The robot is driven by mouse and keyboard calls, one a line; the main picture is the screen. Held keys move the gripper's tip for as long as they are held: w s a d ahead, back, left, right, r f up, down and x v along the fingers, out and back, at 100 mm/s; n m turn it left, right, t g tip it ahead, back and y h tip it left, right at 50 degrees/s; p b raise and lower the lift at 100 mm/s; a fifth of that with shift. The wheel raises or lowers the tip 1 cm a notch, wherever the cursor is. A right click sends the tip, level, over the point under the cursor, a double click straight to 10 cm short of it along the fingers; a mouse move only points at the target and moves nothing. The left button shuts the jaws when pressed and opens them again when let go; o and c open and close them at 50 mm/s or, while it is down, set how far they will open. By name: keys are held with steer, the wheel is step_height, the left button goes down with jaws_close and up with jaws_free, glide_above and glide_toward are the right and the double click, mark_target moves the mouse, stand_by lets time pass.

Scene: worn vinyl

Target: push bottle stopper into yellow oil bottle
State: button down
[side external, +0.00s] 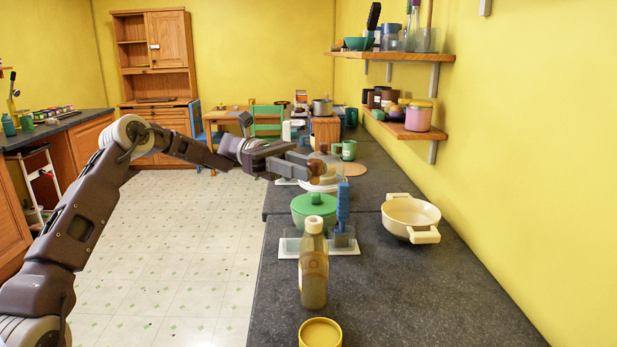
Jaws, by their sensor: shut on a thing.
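The oil bottle (314,272) stands upright on the dark counter in the near middle, olive-yellow with a pale top. My gripper (312,169) is above the counter, farther back than the bottle and well apart from it. It is shut on a small brown rounded thing, seemingly the bottle stopper (318,167). The fingers hide part of the stopper, so its exact shape and tilt are unclear.
A yellow round container (320,334) is at the near edge of the view. A green lidded pot (313,207) and a blue-handled item (343,205) in a white tray (348,248) stand behind the bottle. A cream pot (410,215) is at right. Counter right of the bottle is clear.

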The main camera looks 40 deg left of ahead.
steer(key=shift+f, duration=3.1)
steer(key=shift+f, duration=1.4)
steer(key=shift+r, duration=0.15)
steer(key=c, duration=0.7)
jaws_free()
steer(key=shift+a, duration=0.15)
steer(key=shift+a, duration=2.15)
